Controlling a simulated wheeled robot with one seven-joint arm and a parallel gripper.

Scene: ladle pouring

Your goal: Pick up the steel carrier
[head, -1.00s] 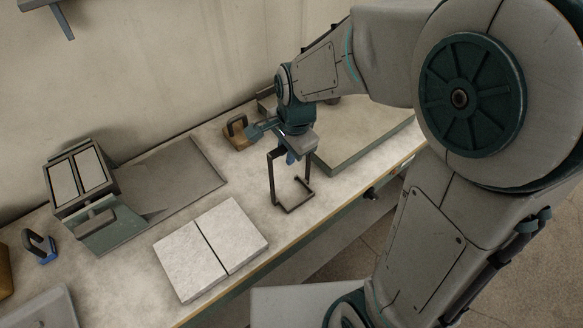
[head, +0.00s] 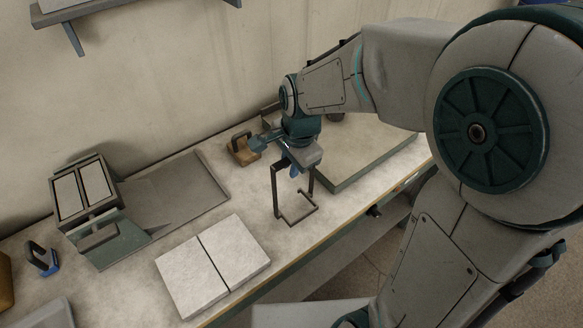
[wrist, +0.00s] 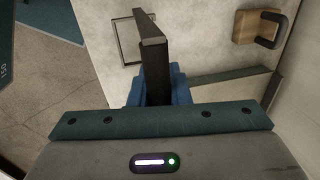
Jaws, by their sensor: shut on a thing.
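The steel carrier is a dark, thin metal frame (head: 276,192) with an upright and a square loop at its foot. In the head view it hangs below my gripper (head: 293,168) over the middle of the bench. In the wrist view the carrier's dark upper bar (wrist: 155,68) stands between the blue fingers (wrist: 155,88), and its square loop shows beyond. My gripper is shut on the carrier. Whether the loop still touches the bench top is hard to tell.
Two pale slabs (head: 213,266) lie left of the carrier. A flat grey-green slab (head: 365,150) lies close on the right. A wooden block with a dark handle (head: 243,150) stands behind. A green fixture with a tray (head: 180,190) is at left.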

